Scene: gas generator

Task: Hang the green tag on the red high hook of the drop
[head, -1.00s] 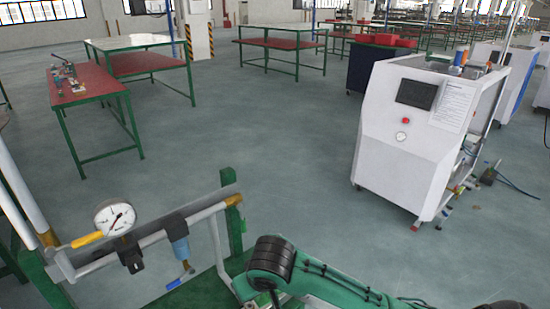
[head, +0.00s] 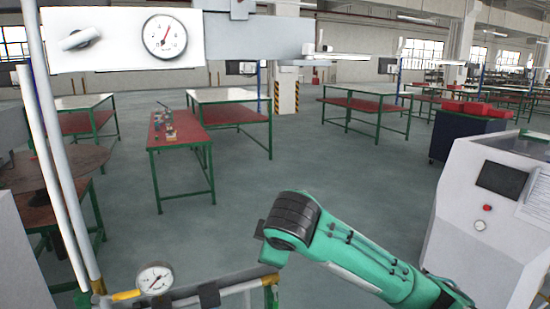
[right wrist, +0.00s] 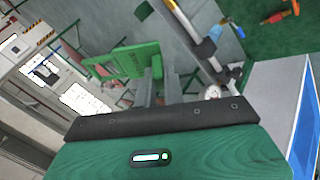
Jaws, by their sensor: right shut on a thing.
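My right gripper (right wrist: 160,75) shows in the right wrist view, with its two grey fingers close together. It is shut on a flat green plate, which looks like the green tag (right wrist: 115,61), held at the fingertips and tilted. In the head view my right arm comes in from the lower right, but its gripper does not show there. My left gripper is in neither current view. I cannot make out the red high hook clearly; a grey fitting with a tiny red spot (head: 240,8) sits at the top of the head view.
A white panel (head: 120,40) with a gauge (head: 165,36) spans the upper left. A pipe with a lower gauge (head: 154,278) runs along the bottom left. A white cabinet (head: 485,230) stands at right. Red-shelved tables stand behind, with open floor between.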

